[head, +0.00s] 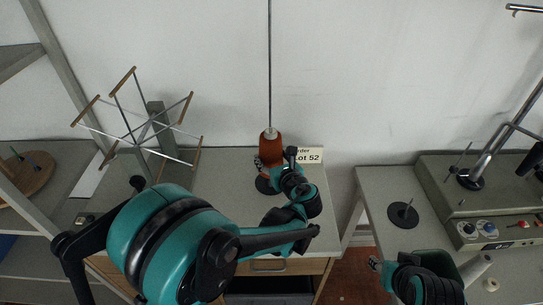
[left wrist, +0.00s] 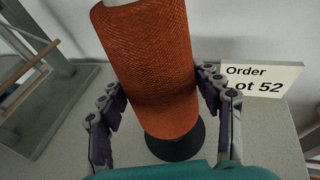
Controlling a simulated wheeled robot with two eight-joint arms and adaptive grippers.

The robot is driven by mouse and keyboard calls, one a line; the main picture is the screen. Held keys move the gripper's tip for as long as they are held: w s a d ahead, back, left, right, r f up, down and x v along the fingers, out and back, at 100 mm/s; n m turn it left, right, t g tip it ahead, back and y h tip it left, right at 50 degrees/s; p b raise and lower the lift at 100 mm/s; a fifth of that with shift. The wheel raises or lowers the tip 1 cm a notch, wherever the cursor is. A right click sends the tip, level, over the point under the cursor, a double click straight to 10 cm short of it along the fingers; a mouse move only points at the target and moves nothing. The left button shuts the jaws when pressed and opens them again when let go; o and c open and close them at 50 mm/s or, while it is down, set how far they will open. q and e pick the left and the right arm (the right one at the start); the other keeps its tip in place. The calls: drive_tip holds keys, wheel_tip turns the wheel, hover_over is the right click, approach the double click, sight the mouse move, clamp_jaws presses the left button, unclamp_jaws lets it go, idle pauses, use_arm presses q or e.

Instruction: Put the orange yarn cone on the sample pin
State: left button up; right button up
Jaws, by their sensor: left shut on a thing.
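The orange yarn cone (head: 271,149) stands upright over a dark round base (head: 265,186) on the left table. My left gripper (head: 275,170) is shut on the cone; in the left wrist view its fingers flank the cone (left wrist: 152,70) on both sides. The dark base (left wrist: 176,146) shows just below the cone; I cannot tell whether they touch. A dark disc with a short upright pin (head: 403,213) stands empty on the right table.
An "Order Lot 52" sign (head: 308,155) stands right behind the cone. A tall thin rod (head: 269,60) rises behind it. A skein winder (head: 146,125) stands at the left. A grey machine (head: 490,200) with knobs is on the right table. A gap separates the tables.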

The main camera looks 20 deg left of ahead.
use_arm(q)
drive_tip(key=shift+f+b, duration=1.75)
drive_tip(key=shift+f, duration=0.45)
drive_tip(key=shift+f+b, duration=0.45)
drive_tip(key=shift+f, duration=0.05)
drive_tip(key=o, duration=1.3)
drive_tip(key=shift+o, duration=0.2)
drive_tip(key=v, duration=1.2)
